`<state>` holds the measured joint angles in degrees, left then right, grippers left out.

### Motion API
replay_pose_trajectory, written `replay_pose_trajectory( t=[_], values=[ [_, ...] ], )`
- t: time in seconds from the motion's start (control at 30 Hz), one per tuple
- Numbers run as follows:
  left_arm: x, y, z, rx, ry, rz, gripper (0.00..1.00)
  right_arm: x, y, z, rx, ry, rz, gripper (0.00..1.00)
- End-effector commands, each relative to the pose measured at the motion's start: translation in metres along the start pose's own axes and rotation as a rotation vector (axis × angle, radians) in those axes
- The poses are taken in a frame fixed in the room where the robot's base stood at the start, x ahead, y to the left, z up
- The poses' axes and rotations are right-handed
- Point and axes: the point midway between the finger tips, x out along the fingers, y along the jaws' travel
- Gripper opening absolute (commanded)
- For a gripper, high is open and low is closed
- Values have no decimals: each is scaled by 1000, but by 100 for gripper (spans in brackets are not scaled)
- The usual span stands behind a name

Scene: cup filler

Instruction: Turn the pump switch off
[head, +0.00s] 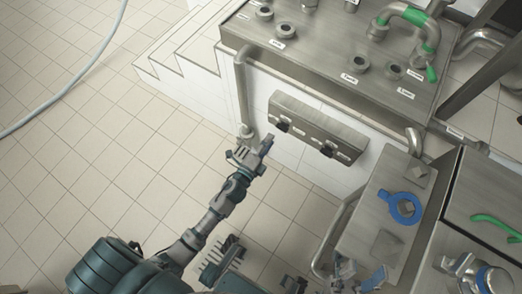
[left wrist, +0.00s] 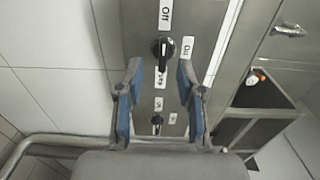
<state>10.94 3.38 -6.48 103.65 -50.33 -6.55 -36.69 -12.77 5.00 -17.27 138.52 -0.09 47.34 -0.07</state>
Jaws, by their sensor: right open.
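A metal switch panel (head: 320,124) on the white tiled wall carries two black rotary switches. The nearer switch (head: 283,125) also shows in the left wrist view (left wrist: 162,47), with an "Off" label (left wrist: 166,14) above it and another label (left wrist: 187,48) at its right. The second switch (head: 328,151) is farther right on the panel and lower in the left wrist view (left wrist: 157,120). Which one is the pump switch is not readable. My left gripper (head: 264,147) is open beside the panel, with its blue-padded fingers (left wrist: 159,66) either side of the first switch. My right gripper (head: 358,274) is open at the bottom.
A steel counter (head: 320,50) with several ports and a green-handled pipe (head: 410,15) stands above the panel. A steel cabinet with a blue ring (head: 404,208) stands at right. The tiled floor at left is mostly clear.

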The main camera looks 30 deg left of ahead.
Motion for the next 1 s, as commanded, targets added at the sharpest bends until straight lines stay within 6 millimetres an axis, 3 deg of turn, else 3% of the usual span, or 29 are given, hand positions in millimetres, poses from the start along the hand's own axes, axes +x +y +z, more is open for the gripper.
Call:
replay_pose_trajectory(
  t=[0.1, 0.3, 1.0],
  values=[
    [-26, 2, 0, -3, -2, 4, 38, 0, 0, 0, 0, 1, -1, 53],
    [-52, 2, 1, -2, -2, 3, 38, 0, 0, 0, 0, 1, -1, 53],
    [-57, 2, 1, -1, -2, 2, 38, 0, 0, 2, 0, -1, -1, 53]
  ],
)
